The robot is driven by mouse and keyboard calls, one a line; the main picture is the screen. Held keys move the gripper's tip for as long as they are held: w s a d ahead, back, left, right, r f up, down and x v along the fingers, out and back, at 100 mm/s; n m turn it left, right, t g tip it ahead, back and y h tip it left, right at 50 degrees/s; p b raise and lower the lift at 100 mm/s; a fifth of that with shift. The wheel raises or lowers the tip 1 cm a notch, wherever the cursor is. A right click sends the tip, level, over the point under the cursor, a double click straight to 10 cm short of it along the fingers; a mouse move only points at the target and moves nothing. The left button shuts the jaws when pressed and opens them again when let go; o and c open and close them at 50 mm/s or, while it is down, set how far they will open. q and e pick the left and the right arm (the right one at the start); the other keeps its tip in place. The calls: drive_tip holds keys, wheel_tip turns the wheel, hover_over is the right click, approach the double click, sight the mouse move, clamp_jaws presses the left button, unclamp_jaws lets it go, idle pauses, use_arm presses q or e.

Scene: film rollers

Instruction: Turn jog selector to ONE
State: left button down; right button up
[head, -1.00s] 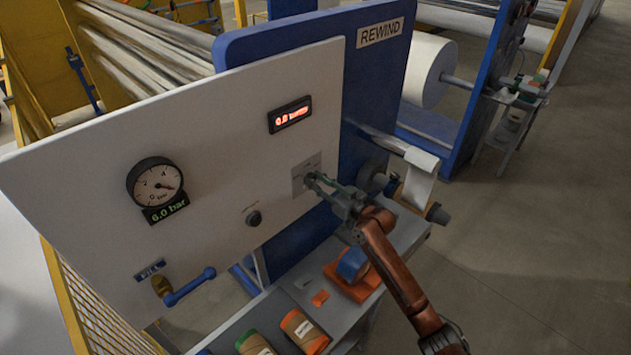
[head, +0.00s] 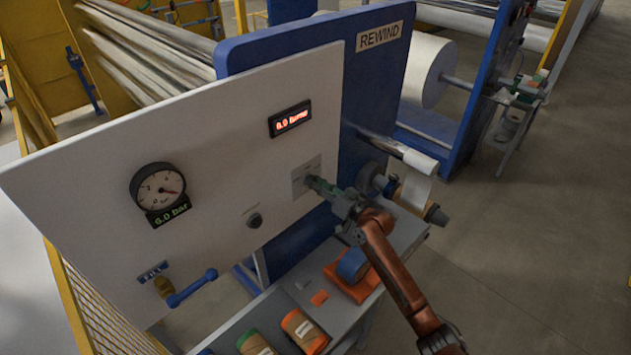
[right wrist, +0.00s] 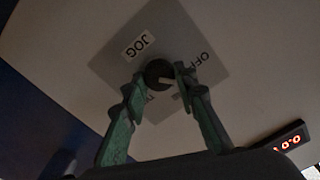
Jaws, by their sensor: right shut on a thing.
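The jog selector is a small dark round knob (right wrist: 158,74) on a grey square plate (head: 306,176) on the white panel. In the right wrist view the plate shows the labels JOG (right wrist: 138,45) and OFF, and a third label is mostly hidden behind the fingers. A light mark on the knob points toward the right finger, near the OFF side. My right gripper (head: 312,182) has its green fingers on both sides of the knob and is shut on it. In the head view the gripper hides the knob. My left gripper is not in view.
A red display (head: 290,119) sits above the plate. A dark push button (head: 255,220), a pressure gauge (head: 158,189) and a blue-handled valve (head: 192,288) are on the panel to the left. A grey shelf (head: 408,232) below holds tape and rolls.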

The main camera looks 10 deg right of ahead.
drive_tip(key=shift+m+p, duration=1.65)
drive_tip(key=shift+m, duration=2.05)
drive_tip(key=shift+f, duration=0.1)
drive_tip(key=o, duration=1.2)
drive_tip(key=shift+c, duration=0.2)
drive_tip(key=v, duration=1.2)
